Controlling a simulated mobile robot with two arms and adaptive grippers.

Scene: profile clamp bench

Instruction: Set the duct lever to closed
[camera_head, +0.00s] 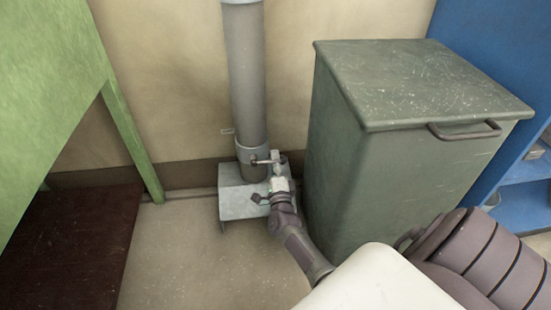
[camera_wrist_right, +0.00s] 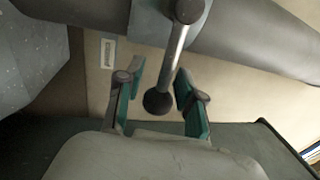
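The duct (camera_head: 248,85) is a grey vertical pipe that stands on a light metal base. Its lever (camera_head: 265,161) sticks out sideways to the right from a collar low on the pipe. In the right wrist view the lever (camera_wrist_right: 177,55) is a metal rod ending in a dark round knob (camera_wrist_right: 158,103). My right gripper (camera_wrist_right: 160,78) is open, with the knob and rod end between its two green-lined fingers and gaps on both sides. In the head view my right gripper (camera_head: 276,175) is at the lever, partly hiding it. My left gripper is not in view.
A grey-green bin (camera_head: 400,170) with a handled lid stands close to the right of the duct and my right arm. The metal base (camera_head: 237,203) sits below the lever. A green bench (camera_head: 125,130) is at the left. Floor between bench and base is clear.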

